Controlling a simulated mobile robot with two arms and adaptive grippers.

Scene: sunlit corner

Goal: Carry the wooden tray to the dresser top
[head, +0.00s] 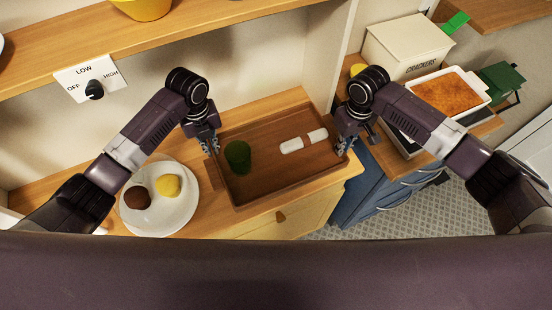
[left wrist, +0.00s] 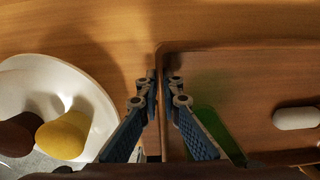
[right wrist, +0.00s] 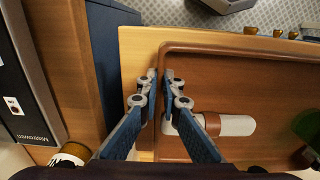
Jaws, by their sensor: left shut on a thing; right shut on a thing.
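The brown wooden tray (head: 270,180) rests on a light wooden top with drawers below. A dark green cup (head: 238,157) stands in its left part, and a white roll with a brown band (head: 304,141) lies in its right part. My left gripper (head: 211,150) is shut on the tray's left side; the left wrist view shows its fingers (left wrist: 163,92) either side of the wall. My right gripper (head: 343,146) is shut on the tray's right side; its fingers (right wrist: 159,92) straddle the wall in the right wrist view.
A white plate (head: 160,222) with a yellow and a brown item is close left of the tray. A blue cabinet (head: 375,185) stands right, bearing a cracker box (head: 405,50) and a baking dish (head: 448,98). A wall dial (head: 94,90) and shelf (head: 200,35) are behind.

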